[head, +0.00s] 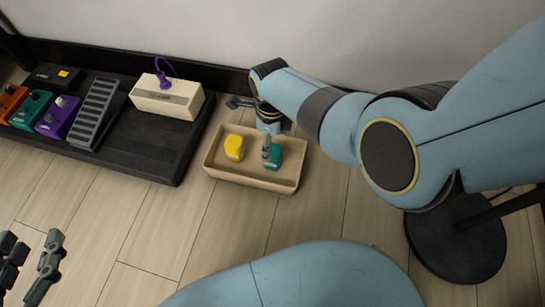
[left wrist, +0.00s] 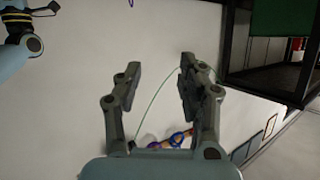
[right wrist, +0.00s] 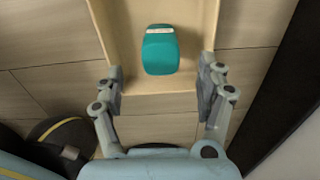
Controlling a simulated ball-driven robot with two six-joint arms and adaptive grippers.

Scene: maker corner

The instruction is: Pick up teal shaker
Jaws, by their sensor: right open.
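The teal shaker (head: 275,157) lies in the right part of a shallow wooden tray (head: 222,173) on the floor, partly hidden by a finger of my right gripper (head: 253,126). In the right wrist view the teal shaker (right wrist: 160,55), with a pale label at one end, shows ahead of and between the open fingers of my right gripper (right wrist: 162,82), with clear gaps on both sides. A yellow shaker (head: 234,148) lies to its left in the tray. My left gripper (head: 28,264) is open and empty at the lower left, far from the tray; it also shows in the left wrist view (left wrist: 158,78).
A black pedalboard (head: 150,148) with several pedals and a cream box (head: 166,99) with a purple plug stands left of the tray. A wall runs behind. A round black stand base (head: 458,240) is at right. The wooden floor in front of the tray is clear.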

